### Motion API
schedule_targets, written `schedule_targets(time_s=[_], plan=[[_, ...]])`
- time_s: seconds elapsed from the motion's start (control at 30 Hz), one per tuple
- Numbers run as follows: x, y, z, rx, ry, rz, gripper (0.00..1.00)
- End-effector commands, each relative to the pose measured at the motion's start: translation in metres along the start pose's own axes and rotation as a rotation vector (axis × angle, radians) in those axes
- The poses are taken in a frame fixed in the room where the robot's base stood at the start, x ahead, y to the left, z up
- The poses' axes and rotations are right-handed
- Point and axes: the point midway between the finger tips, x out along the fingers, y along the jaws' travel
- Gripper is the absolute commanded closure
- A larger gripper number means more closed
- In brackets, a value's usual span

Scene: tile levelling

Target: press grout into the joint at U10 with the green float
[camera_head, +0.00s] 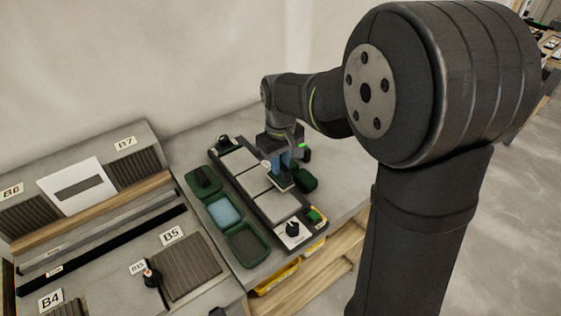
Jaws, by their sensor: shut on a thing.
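My gripper (283,172) is small in the view, with its blue fingers pointing down over the right side of a dark-framed row of pale tiles (240,161). It is shut on a dark green piece (284,184), which looks like the green float, low at the tiles. I cannot tell whether it touches them. Dark joints run between the tiles. I cannot read a U10 label, and the gripper and what it holds hide part of the row.
Left of the tiles is a green three-part tray (266,246), its middle part pale blue. A dark green object (305,180) lies right of the gripper. A knob panel (293,232) stands at the row's near end. Boards marked B4 to B7 fill the left.

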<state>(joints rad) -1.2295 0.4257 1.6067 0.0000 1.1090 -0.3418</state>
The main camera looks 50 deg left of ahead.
Motion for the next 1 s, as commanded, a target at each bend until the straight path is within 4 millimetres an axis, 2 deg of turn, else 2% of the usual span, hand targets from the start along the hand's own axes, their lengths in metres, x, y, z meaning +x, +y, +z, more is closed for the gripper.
schedule_targets(time_s=[0.67,1.0], plan=[[0.009,-0.001,0.0,0.0,0.0,0.0,1.0],[0.006,-0.019,0.0,-0.002,0.001,0.0,1.0]])
